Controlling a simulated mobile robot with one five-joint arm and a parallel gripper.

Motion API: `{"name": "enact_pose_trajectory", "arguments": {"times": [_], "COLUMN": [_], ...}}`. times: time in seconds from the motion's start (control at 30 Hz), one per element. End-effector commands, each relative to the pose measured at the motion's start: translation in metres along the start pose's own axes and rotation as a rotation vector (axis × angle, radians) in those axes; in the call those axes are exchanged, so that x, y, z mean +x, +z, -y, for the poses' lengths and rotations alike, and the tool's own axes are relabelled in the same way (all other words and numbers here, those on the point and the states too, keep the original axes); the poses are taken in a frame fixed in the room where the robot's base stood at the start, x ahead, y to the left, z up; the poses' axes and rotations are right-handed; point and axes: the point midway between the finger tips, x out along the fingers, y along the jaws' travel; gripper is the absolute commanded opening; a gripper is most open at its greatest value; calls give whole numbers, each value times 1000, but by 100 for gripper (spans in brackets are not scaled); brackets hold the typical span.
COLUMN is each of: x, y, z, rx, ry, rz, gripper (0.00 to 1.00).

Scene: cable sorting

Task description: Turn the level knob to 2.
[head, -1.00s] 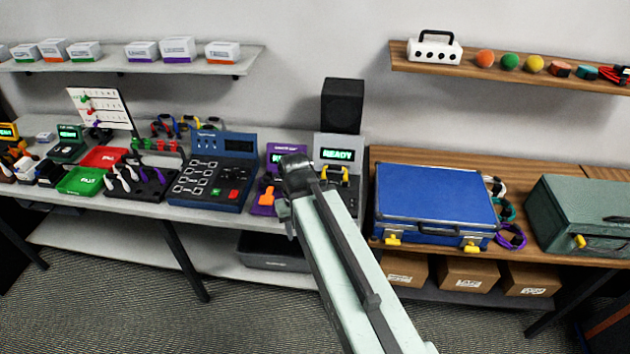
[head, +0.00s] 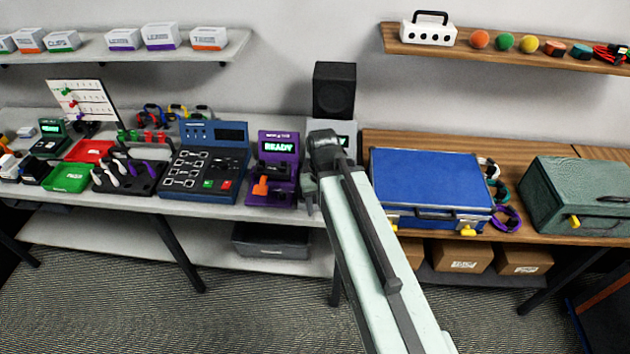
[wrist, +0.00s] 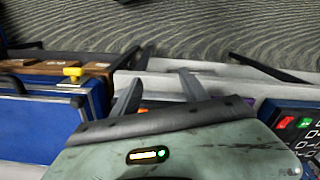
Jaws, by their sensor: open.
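No knob marked as the level knob can be made out. A purple device (head: 284,150) with a green READY screen stands on the grey bench, with an orange handle-like part (head: 261,187) low on its front. Beside it a light grey device (head: 344,128) is mostly hidden behind my arm. My gripper (head: 311,205) is small and partly hidden by my arm in the head view, near the bench front by these two devices. In the wrist view my gripper (wrist: 160,78) shows two spread fingers with nothing held between them.
A blue console (head: 212,165) stands left of the purple device. A blue case (head: 430,180) lies on the wooden bench to the right, with yellow latches. A black speaker (head: 334,90) stands behind the grey device. The carpet (head: 120,290) in front is clear.

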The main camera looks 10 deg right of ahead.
Motion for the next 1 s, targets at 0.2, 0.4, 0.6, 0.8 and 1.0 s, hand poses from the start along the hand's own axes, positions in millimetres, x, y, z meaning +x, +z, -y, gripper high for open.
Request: {"name": "enact_pose_trajectory", "arguments": {"times": [0.2,0.4,0.6,0.8,1.0], "x": [-34,-42,-36,-10,26], "y": [-102,-140,-139,-138,-138], "z": [-7,-4,-3,-2,-2], "rx": [196,291,295,293,292], "ry": [0,0,0,0,0], "rz": [0,0,-1,-1,-1], "gripper": [51,51,51,51,51]}}
